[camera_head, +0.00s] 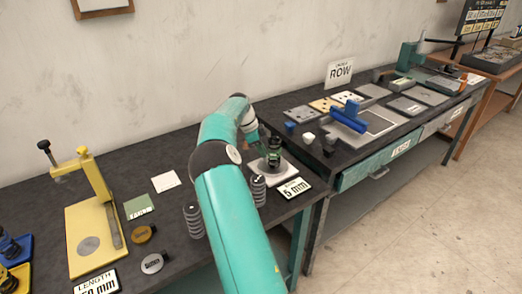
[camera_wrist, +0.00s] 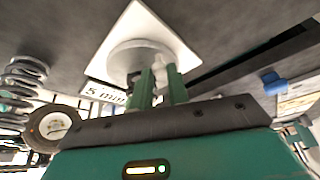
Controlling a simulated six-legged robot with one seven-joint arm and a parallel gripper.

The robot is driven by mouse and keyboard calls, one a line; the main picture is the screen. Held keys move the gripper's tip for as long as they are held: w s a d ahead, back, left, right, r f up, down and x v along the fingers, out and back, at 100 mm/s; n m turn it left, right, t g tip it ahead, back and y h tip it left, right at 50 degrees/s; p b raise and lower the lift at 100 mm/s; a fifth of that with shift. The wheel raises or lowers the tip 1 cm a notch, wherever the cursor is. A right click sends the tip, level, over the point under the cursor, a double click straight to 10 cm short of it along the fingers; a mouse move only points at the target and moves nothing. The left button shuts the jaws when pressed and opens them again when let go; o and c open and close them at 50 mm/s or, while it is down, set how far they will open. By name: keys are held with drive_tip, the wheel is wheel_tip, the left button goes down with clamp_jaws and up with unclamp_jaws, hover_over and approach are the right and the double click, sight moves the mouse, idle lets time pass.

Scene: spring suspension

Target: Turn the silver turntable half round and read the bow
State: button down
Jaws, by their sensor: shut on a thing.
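The silver turntable (camera_wrist: 138,50) is a round disc on a white square plate (camera_wrist: 112,52) in the wrist view. In the head view the plate (camera_head: 288,173) lies near the front right of the left bench, and my arm hides part of it. My gripper (camera_wrist: 158,80) is at the disc's near edge, its green fingers shut on a small pale part (camera_wrist: 165,66) there. A round dial (camera_wrist: 50,124) shows at left in the wrist view, its reading too small to tell. My gripper (camera_head: 272,152) also shows above the plate in the head view.
Coil springs (camera_head: 193,220) stand near the front edge, another (camera_head: 258,190) close to the plate. A "5 mm" sign (camera_head: 293,188) lies in front. A yellow gauge stand (camera_head: 95,240) is at left. The right bench holds a blue part (camera_head: 348,117) and several plates.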

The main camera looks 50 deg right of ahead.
idle(0.5)
drive_tip(key=c, duration=1.6)
unclamp_jaws()
drive_tip(key=v, duration=1.3)
drive_tip(key=shift+w+r, duration=0.15)
drive_tip(key=shift+r, duration=0.25)
